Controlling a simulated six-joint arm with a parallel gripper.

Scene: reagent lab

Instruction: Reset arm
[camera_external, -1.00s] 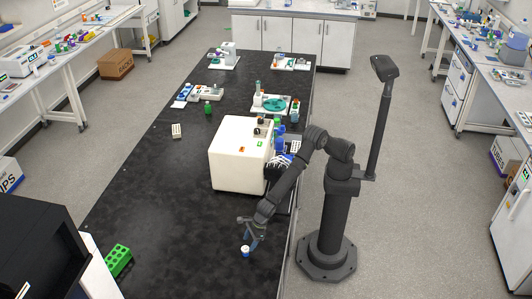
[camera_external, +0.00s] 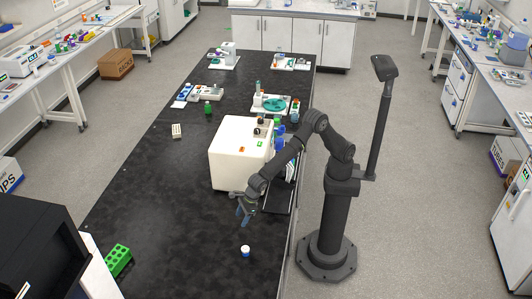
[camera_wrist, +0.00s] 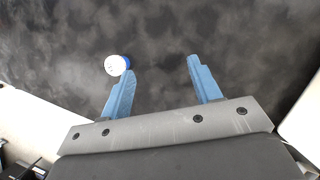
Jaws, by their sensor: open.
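My gripper (camera_external: 243,212) is open and empty, above the black bench in front of the white box-shaped machine. Its two blue fingers are spread apart in the wrist view (camera_wrist: 162,80), with only dark bench surface between them. A small blue container with a white cap (camera_external: 245,251) stands upright on the bench, apart from my gripper and nearer the camera. In the wrist view the white cap (camera_wrist: 116,66) shows just beyond the left fingertip.
The white machine (camera_external: 236,155) stands close behind my gripper. A green rack (camera_external: 118,260) lies at the bench's left front, beside a black box (camera_external: 38,245). A small white rack (camera_external: 176,131) and a green bottle (camera_external: 208,108) stand farther back. The left middle of the bench is clear.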

